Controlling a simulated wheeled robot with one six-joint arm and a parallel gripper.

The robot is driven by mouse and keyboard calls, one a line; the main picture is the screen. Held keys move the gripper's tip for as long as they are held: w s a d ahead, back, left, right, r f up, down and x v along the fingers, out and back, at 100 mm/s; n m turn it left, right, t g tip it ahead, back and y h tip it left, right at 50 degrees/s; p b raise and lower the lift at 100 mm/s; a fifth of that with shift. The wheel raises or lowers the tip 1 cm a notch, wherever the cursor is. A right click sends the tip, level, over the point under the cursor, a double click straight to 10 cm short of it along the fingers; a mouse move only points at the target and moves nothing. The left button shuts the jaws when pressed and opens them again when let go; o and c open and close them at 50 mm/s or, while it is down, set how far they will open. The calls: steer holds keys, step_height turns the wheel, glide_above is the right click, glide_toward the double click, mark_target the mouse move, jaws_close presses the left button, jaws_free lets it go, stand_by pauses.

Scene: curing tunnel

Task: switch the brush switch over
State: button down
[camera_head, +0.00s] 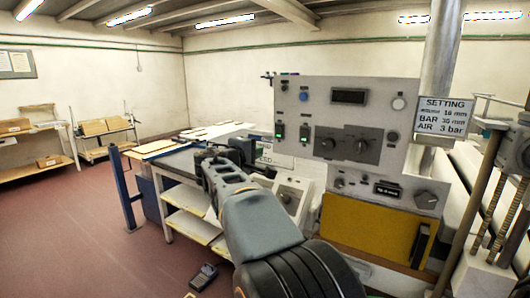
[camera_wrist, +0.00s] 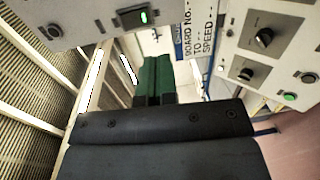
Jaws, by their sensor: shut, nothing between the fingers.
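The grey control panel (camera_head: 345,125) stands right of my arm in the head view. Two small switches with green lights, one on the left (camera_head: 280,130) and one beside it (camera_head: 304,132), sit on its left part. No label is readable, so I cannot tell which is the brush switch. In the wrist view, a dark switch with a green light (camera_wrist: 135,17) shows on a panel at the upper left. My gripper (camera_wrist: 153,62) has green fingers, shut and empty, pointing away from the camera below that switch. They look apart from it.
The panel also carries rotary knobs (camera_head: 360,146) and a dark display (camera_head: 348,96). A yellow panel (camera_head: 366,232) is below. A lower white control box (camera_head: 292,196) stands beside my arm. A worktable (camera_head: 176,163) is behind it. Red floor is open at the left.

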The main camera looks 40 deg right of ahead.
steer(key=shift+f+v, duration=0.15)
steer(key=shift+v, duration=0.55)
steer(key=shift+f+v, duration=0.2)
steer(key=shift+v, duration=0.5)
step_height(320, 180, down, 10)
steer(key=a+y, duration=0.2)
steer(key=y, duration=0.2)
steer(key=s+a+f+m+y, duration=0.1)
steer(key=s+a+f+y, duration=0.5)
steer(key=a, duration=0.5)
steer(key=s+a+f+m+y, duration=0.1)
steer(key=s+a+f+y, duration=0.5)
steer(key=a+f, duration=0.5)
steer(key=s+a, duration=0.1)
steer(key=s, duration=0.1)
steer(key=shift+s+a+f+m+g, duration=0.2)
steer(key=shift+s+a+m+g, duration=0.1)
steer(key=shift+s+m, duration=0.1)
steer(key=shift+w+d, duration=0.1)
